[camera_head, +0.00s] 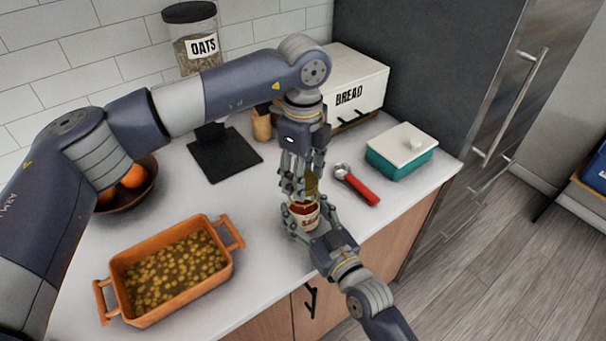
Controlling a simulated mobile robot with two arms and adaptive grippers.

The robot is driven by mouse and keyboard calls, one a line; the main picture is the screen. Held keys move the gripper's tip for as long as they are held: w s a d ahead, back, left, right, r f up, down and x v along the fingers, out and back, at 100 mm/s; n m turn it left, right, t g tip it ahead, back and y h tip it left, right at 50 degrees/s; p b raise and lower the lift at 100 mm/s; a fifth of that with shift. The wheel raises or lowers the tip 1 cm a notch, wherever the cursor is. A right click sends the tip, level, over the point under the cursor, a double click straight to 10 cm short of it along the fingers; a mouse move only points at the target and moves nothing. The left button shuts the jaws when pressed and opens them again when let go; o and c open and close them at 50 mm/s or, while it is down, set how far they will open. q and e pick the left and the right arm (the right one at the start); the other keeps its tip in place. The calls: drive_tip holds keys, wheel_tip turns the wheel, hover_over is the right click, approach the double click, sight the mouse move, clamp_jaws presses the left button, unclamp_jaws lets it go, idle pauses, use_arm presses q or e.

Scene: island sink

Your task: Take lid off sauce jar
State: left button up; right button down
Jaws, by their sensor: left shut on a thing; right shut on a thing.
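The sauce jar (307,217) stands upright near the counter's front edge, a small glass jar with red contents and a pale label. My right gripper (303,218) comes in from the lower right and is shut around the jar's body. My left gripper (301,188) points down from above and is shut on the gold-coloured lid (312,183) at the jar's top. The fingers hide much of the lid and jar, so I cannot tell whether the lid still touches the rim.
A red-handled tool (358,186) lies right of the jar. A teal dish with a white lid (402,150) is farther right. An orange baking dish (170,272) stands at left. The bread box (350,85), oats jar (194,40) and fruit bowl (130,188) are behind.

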use_arm(q)
drive_tip(key=shift+r, duration=1.95)
use_arm(e)
drive_tip(key=shift+f, duration=0.1)
drive_tip(key=shift+c, duration=2.3)
unclamp_jaws()
drive_tip(key=v, duration=1.2)
